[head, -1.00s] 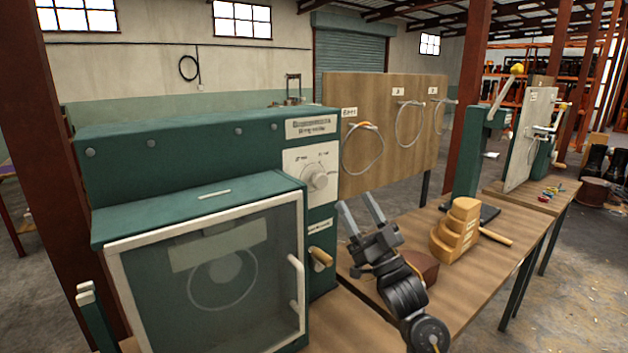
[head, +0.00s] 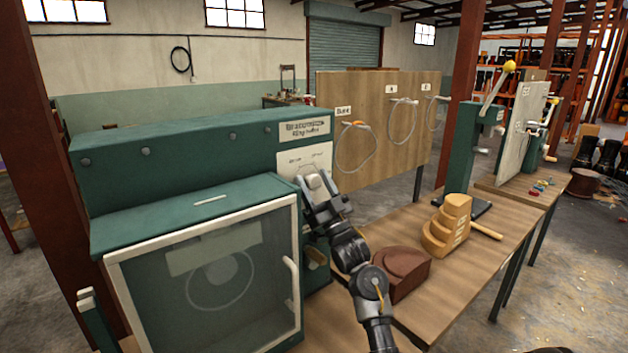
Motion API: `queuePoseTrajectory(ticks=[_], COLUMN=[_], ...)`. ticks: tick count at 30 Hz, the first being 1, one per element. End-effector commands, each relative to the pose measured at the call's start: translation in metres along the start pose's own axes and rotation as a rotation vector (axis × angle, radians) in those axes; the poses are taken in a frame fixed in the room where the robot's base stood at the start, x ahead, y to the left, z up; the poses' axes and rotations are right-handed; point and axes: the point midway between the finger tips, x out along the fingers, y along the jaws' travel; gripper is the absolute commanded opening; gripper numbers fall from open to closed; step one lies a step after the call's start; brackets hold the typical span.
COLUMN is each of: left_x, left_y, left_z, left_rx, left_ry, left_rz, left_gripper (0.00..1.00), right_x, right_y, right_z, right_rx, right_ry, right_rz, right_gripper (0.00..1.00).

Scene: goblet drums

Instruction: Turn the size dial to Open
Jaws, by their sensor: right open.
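The size dial (head: 315,182) is a pale round knob on a white panel (head: 290,160) at the right front of the green machine (head: 190,150). Small labels stand above the dial, too small to read. My right gripper (head: 318,184) is at the dial, with its fingers open on either side of it. The gripper covers the lower part of the panel, so I cannot tell whether the fingers touch the knob or where it points. My left gripper is not in view.
A glass door with a white handle (head: 291,282) fills the machine's front. A brown round block (head: 402,268) and stepped wooden blocks (head: 449,228) stand on the bench to the right.

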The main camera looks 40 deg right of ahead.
Motion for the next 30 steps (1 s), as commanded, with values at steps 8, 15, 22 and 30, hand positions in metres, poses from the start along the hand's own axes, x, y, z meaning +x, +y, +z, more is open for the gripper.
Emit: queuePoseTrajectory(ticks=[8, 15, 22, 30], left_x=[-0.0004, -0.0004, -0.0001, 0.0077], left_y=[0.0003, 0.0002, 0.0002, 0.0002], left_z=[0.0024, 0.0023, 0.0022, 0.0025], left_rx=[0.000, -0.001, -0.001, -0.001], left_ry=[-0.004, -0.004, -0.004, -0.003], left_rz=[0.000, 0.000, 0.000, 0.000], left_gripper=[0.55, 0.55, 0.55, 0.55], right_x=[0.0021, 0.0020, 0.0018, 0.0006], right_y=[-0.0001, -0.0002, -0.0001, 0.0005], right_z=[0.0003, 0.0002, 0.0002, 0.0013], right_rx=[0.000, 0.000, -0.001, -0.050], right_ry=[-0.001, 0.000, 0.000, 0.000], right_rz=[0.000, 0.000, -0.002, -0.050], right_gripper=[0.58, 0.32, 0.15, 0.15])
